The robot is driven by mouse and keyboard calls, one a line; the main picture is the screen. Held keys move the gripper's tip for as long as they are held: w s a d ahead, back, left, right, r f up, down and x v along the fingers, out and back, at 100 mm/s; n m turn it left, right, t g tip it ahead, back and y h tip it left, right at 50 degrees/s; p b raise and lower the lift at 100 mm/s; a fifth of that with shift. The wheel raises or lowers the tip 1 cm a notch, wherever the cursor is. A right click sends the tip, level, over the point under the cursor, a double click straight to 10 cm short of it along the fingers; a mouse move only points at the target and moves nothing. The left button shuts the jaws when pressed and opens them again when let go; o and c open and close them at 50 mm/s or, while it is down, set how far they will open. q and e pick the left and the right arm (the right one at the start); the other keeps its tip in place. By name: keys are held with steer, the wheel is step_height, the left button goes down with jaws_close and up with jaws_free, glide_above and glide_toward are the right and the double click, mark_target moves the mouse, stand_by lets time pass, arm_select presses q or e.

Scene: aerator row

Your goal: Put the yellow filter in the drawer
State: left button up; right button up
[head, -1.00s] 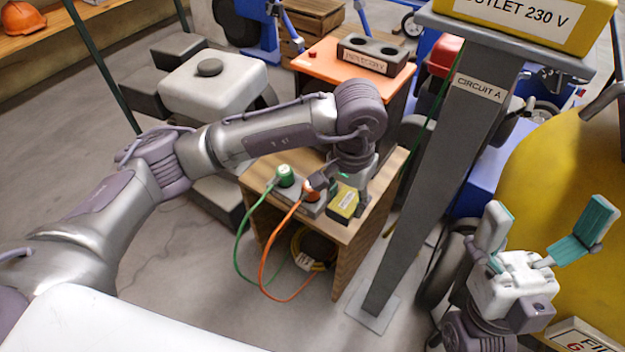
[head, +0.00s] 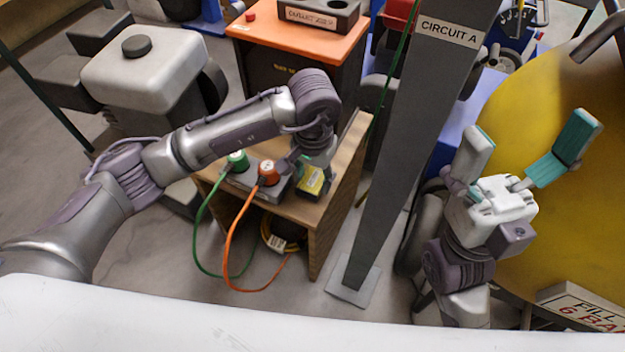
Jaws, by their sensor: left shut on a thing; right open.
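The yellow filter (head: 313,181) is a small yellow block with a dark lower part and a label. It is at the right end of the wooden stand (head: 338,178), beside the orange plug. My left gripper (head: 313,165) points down over it and is shut on it, the fingers partly hidden by the wrist. I cannot tell whether the filter still touches the stand. My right gripper (head: 525,150) is open and empty, fingers up, in front of the yellow tank. No drawer can be made out clearly.
A green plug (head: 237,161) and an orange plug (head: 267,173) with hanging cables sit in a grey socket block on the stand. An orange-topped cabinet (head: 300,42) stands behind. A grey post (head: 405,150) marked CIRCUIT A rises between my arms, right of the stand.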

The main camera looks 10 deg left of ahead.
arm_select(q)
steer(key=shift+f, duration=0.5)
steer(key=shift+f, duration=0.2)
steer(key=o, duration=0.8)
steer(key=shift+r, duration=0.15)
